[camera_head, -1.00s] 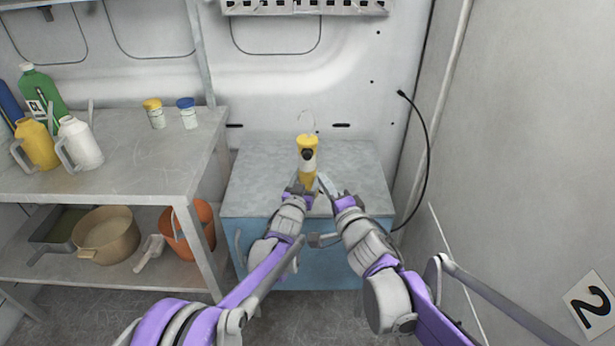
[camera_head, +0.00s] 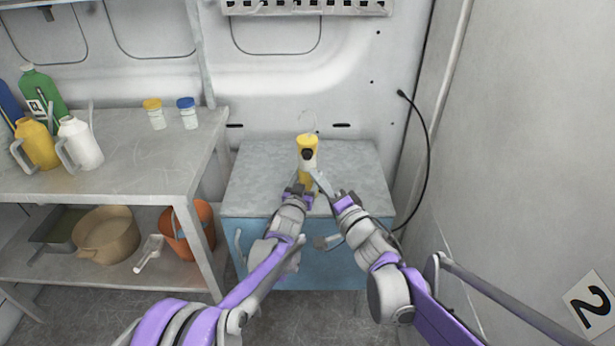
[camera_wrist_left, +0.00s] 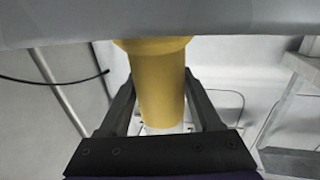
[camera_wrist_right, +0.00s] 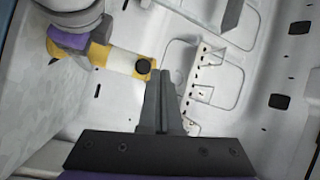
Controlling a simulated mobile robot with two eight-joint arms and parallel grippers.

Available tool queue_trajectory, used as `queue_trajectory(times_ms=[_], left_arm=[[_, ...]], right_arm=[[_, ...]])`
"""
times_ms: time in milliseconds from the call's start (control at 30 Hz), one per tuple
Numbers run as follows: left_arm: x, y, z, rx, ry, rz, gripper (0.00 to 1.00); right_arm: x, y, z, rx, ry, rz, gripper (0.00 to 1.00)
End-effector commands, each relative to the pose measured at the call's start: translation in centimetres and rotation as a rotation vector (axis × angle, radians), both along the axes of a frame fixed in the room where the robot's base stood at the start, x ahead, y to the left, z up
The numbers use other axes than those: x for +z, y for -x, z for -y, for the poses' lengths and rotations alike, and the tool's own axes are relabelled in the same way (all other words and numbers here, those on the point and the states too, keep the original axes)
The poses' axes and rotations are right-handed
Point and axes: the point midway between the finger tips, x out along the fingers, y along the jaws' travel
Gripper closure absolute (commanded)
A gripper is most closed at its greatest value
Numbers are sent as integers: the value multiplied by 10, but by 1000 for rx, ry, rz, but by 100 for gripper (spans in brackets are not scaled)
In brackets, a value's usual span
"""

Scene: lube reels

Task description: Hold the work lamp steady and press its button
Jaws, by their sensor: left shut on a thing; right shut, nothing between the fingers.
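The work lamp (camera_head: 307,144) is yellow with a pale band and a black round button (camera_head: 307,154) on its front. It stands upright over the blue cabinet's grey top. My left gripper (camera_wrist_left: 163,100) is shut on the lamp's yellow lower body, one finger on each side. My right gripper (camera_head: 318,175) is shut and empty, just right of the lamp and a little below the button. In the right wrist view the closed fingertips (camera_wrist_right: 163,75) lie close beside the black button (camera_wrist_right: 143,66); I cannot tell whether they touch it.
The cabinet top (camera_head: 255,180) is otherwise clear. A metal shelf (camera_head: 130,185) at left holds bottles, jugs and jars, with a tan pot (camera_head: 105,235) and an orange bucket (camera_head: 190,230) below. A black cable (camera_head: 427,150) hangs at right.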

Motion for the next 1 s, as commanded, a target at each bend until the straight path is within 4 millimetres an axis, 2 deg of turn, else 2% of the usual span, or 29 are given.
queue_trajectory(times_ms=[200,433,1000], left_arm=[[0,0,0,0,0,0,100],[0,0,0,0,0,0,100],[0,0,0,0,0,1,100]], right_arm=[[-8,3,-9,164,84,195,100],[-12,2,-13,221,110,260,100],[-12,-69,-13,220,109,258,100]])
